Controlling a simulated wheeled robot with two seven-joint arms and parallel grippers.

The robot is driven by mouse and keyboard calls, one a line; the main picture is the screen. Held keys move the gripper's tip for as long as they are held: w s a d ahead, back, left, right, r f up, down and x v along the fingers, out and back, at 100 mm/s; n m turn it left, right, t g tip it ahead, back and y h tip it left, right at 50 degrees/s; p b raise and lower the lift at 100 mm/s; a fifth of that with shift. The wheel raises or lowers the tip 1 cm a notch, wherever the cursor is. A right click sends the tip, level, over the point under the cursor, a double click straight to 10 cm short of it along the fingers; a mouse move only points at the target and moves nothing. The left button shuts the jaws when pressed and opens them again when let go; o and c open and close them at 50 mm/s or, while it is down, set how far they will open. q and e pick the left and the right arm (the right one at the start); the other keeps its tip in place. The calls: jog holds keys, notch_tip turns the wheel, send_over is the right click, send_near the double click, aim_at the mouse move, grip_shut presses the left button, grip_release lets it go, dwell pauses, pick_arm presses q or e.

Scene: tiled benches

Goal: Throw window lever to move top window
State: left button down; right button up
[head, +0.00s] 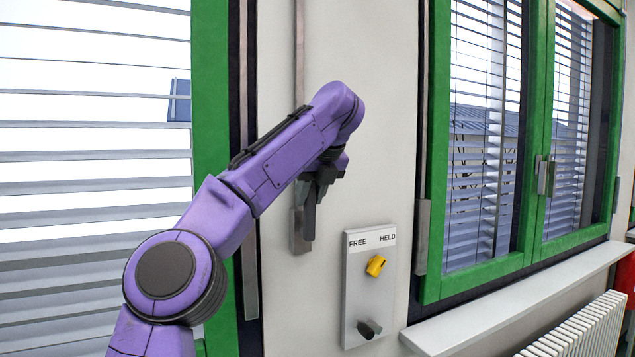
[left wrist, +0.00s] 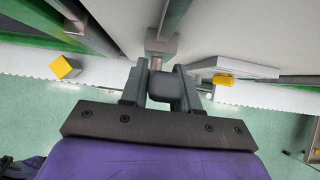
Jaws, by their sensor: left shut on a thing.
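My left gripper (head: 312,196) is in front of the wall strip between the two green-framed windows. In the left wrist view its two fingers (left wrist: 162,92) are closed on a dark grey handle, which I take to be the window lever (left wrist: 163,88). The handle stands out from a grey metal block (left wrist: 161,42) at the end of a metal rod (left wrist: 175,14). The rod (head: 299,50) also runs up the wall in the head view. My gripper hides most of the handle there. My right gripper does not show.
Right of my gripper, a wall plate (head: 370,290) marked FREE and HELD carries a yellow knob (head: 375,265) and a dark knob (head: 369,329). A sill (head: 520,300) and radiator (head: 580,330) are at lower right. A yellow block (left wrist: 65,67) shows in the left wrist view.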

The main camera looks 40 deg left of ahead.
pick_arm(q)
jog(key=shift+a+r+h+p, duration=0.15)
jog(key=shift+a+h+p, duration=0.15)
jog(key=shift+p, duration=0.1)
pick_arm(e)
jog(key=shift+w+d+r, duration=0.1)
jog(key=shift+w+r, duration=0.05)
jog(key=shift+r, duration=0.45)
pick_arm(q)
jog(key=c, duration=0.9)
grip_release()
jog(key=shift+c, duration=0.2)
jog(key=shift+w+a, duration=0.1)
jog(key=shift+a, duration=0.05)
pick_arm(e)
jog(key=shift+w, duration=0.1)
